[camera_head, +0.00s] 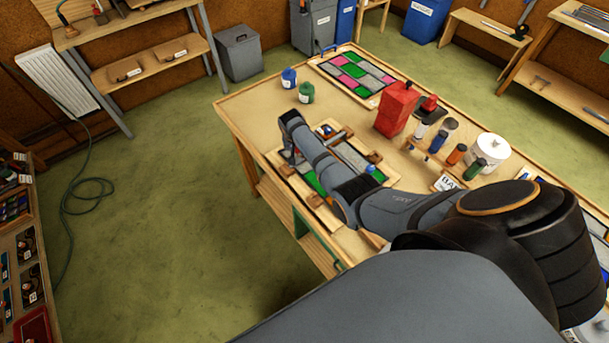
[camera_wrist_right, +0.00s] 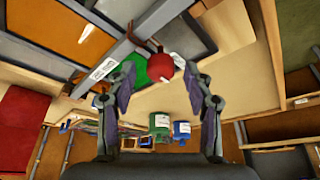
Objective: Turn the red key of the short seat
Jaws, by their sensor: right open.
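The red key (camera_wrist_right: 160,67) shows as a round red knob in the right wrist view, between and just beyond the fingertips of my right gripper (camera_wrist_right: 157,76). The two fingers stand apart, one on each side of it; I see no grip on it. A small white label (camera_wrist_right: 103,68) lies to its left, too small to read surely. In the head view my right gripper (camera_head: 292,157) points down at the left end of the wooden-framed panel (camera_head: 312,199), and my arm covers much of that panel. My left gripper is not in view.
A blue knob (camera_head: 370,169) stands on the panel's right side. Blue (camera_head: 289,78) and green (camera_head: 306,93) jars stand behind it. A red block-shaped object (camera_head: 396,108), several bottles and a white pot (camera_head: 490,150) stand to the right. A second coloured panel (camera_head: 357,74) lies at the back.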

